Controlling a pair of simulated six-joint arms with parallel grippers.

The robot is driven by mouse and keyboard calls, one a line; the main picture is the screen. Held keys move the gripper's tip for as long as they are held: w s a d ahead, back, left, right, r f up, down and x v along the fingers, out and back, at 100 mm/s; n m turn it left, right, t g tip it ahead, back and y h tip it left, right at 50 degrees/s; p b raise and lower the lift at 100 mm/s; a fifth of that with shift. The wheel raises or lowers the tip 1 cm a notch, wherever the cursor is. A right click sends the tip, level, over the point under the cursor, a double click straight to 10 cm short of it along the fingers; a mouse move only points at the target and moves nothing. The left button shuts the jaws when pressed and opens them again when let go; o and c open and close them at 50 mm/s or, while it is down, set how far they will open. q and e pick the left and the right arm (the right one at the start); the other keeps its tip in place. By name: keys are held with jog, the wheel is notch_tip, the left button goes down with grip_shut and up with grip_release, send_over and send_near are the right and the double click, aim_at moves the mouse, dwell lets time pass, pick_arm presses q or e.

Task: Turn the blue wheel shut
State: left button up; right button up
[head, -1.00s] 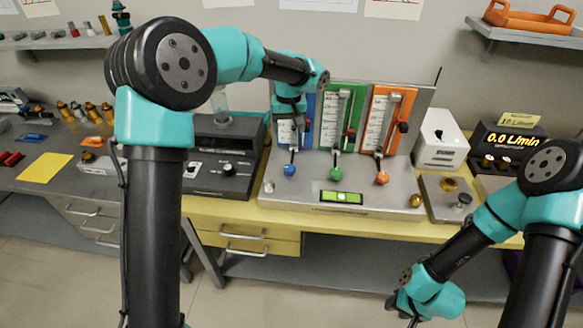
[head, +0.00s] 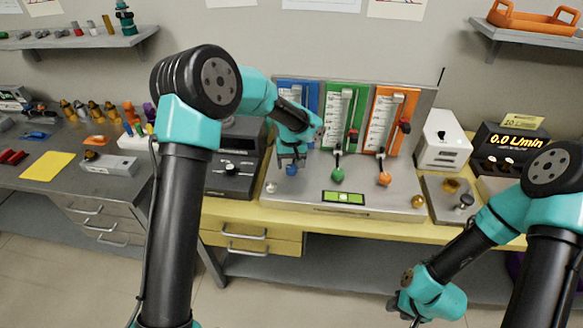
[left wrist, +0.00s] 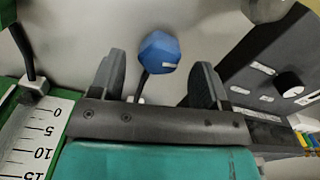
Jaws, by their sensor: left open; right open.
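The blue wheel (left wrist: 159,53) is a faceted knob on a thin dark stem, below the blue panel (head: 297,97) of the flowmeter stand. In the left wrist view it sits between and just past the tips of my left gripper (left wrist: 158,68), which is open with a finger on each side and no clear contact. In the head view my left gripper (head: 291,163) hangs over the wheel (head: 291,169) and hides much of it. My right gripper (head: 402,306) is at the lower right, away from the bench; its fingers are barely visible.
A green knob (head: 337,175) and an orange knob (head: 384,178) stand to the right on the same metal base (head: 300,195). A dark control box (head: 232,170) is close on the left. A display (head: 512,143) reads 0.0 L/min.

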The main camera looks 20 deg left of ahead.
pick_arm(q)
jog(key=shift+f, duration=1.2)
jog(key=shift+c, duration=0.4)
jog(key=c, duration=0.8)
